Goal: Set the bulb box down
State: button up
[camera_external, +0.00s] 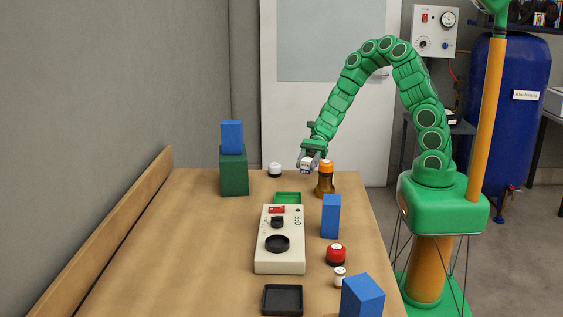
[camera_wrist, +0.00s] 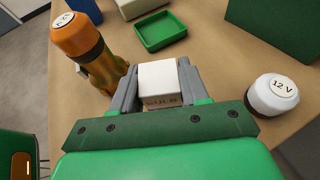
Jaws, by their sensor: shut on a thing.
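The bulb box (camera_wrist: 159,82) is a small white box with a tan lettered side. It sits between the two grey fingers of my gripper (camera_wrist: 158,88) in the wrist view. In the external view my gripper (camera_external: 308,160) is shut on the bulb box (camera_external: 306,168) near the far right part of the table. The gripper is left of the orange bottle-like object (camera_external: 326,178) and behind the green tray (camera_external: 288,197). I cannot tell whether the box touches the tabletop.
A white-topped "12 V" jar (camera_external: 275,170) stands to the left. A green block with a blue block (camera_external: 232,137) on top is farther left. A beige panel (camera_external: 280,240), blue block (camera_external: 331,216), red-topped jar (camera_external: 336,254) and black tray (camera_external: 283,299) stand nearer. The table's left half is clear.

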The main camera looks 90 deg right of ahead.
aim_at(307, 172)
jog(key=shift+f, duration=1.95)
jog(key=o, duration=1)
jog(key=shift+f, duration=0.1)
jog(key=shift+o, duration=0.2)
